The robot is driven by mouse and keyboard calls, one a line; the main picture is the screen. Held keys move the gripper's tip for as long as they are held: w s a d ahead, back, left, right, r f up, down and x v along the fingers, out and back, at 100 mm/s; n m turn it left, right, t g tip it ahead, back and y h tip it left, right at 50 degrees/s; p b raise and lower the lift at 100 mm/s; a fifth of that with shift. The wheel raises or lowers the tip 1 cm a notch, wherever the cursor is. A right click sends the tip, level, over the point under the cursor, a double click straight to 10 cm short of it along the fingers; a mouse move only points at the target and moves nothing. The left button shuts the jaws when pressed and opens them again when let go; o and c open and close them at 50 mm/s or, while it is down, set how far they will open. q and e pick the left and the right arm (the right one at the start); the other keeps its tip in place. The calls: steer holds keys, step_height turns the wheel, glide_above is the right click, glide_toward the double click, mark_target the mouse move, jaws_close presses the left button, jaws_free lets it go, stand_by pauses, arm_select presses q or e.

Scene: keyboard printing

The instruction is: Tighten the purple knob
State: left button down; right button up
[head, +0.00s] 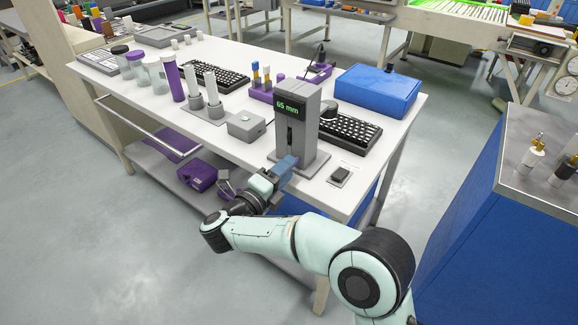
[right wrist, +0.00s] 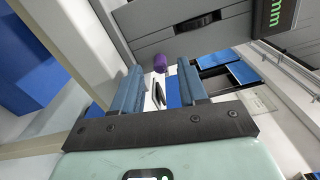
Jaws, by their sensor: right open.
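The purple knob (right wrist: 160,63) is a small cylinder beside the grey device body in the right wrist view. It lies just beyond the fingertips, roughly between the two finger lines, and appears apart from both. The grey upright device (head: 295,122) with a green "65 mm" display stands at the table's front edge in the head view; the knob is hidden there. My right gripper (head: 284,167) is at the device's front lower side. Its blue fingers (right wrist: 160,82) are spread with nothing between them. My left gripper is not in view.
A black keyboard (head: 350,129) and a blue case (head: 377,90) are behind the device. A small grey box (head: 246,125) stands left of it, and a small black item (head: 341,175) lies right of it. The white table's (head: 150,119) front edge is close to my arm.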

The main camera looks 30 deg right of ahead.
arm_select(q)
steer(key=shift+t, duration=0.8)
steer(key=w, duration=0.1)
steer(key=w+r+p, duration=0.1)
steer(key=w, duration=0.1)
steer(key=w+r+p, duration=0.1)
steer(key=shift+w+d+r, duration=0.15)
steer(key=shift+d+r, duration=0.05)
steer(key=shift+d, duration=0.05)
arm_select(e)
steer(key=v, duration=1.1)
steer(key=shift+a, duration=0.2)
